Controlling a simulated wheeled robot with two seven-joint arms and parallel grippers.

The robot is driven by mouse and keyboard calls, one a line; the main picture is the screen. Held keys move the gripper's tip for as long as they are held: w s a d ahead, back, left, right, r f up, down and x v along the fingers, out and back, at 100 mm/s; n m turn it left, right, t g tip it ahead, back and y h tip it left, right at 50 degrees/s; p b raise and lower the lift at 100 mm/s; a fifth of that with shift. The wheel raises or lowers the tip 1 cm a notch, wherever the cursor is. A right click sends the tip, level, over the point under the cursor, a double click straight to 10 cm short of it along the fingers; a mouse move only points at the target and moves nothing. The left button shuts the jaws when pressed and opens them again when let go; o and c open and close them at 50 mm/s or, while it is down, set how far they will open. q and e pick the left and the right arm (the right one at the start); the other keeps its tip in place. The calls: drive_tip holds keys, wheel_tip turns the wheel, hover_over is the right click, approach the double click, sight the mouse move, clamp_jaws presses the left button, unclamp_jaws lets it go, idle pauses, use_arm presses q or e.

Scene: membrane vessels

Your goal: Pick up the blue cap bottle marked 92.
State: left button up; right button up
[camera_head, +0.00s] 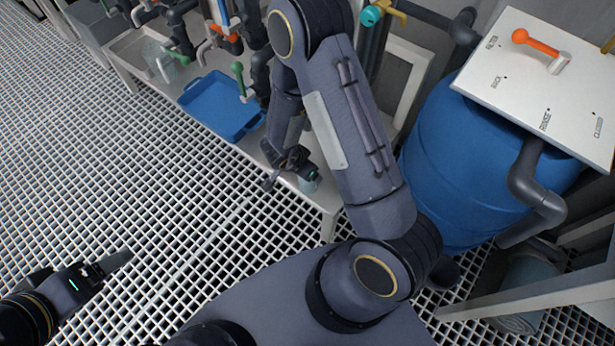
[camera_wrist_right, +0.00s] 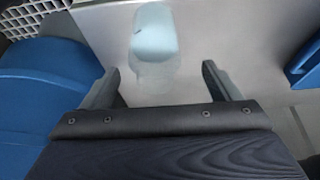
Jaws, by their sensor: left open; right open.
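A clear bottle with a pale blue cap (camera_wrist_right: 155,32) stands on the grey bench top in the right wrist view, ahead of and roughly between my fingers. No number can be read on it. In the head view the bottle (camera_head: 308,182) shows only in part, beside my right gripper (camera_head: 290,174), near the bench's front corner. My right gripper's two fingers (camera_wrist_right: 160,72) are apart with nothing held. My left gripper (camera_head: 118,262) is open and empty over the floor grating at the lower left, far from the bottle.
A blue tray (camera_head: 215,112) lies on the bench (camera_head: 330,215), left of my right gripper. Pipes and valves stand behind it. A large blue drum (camera_head: 450,165) and a white panel with an orange handle (camera_head: 536,43) are at the right. The grating (camera_head: 150,190) at left is clear.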

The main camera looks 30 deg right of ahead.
drive_tip(key=b+x, duration=0.2)
drive_tip(key=x, duration=0.1)
drive_tip(key=b+x, duration=0.1)
drive_tip(key=shift+s+d+f, duration=0.2)
drive_tip(key=shift+d+f, duration=0.05)
drive_tip(key=shift+d, duration=0.2)
drive_tip(key=shift+r, duration=0.1)
drive_tip(key=c, duration=1.3)
drive_tip(key=shift+r, duration=0.1)
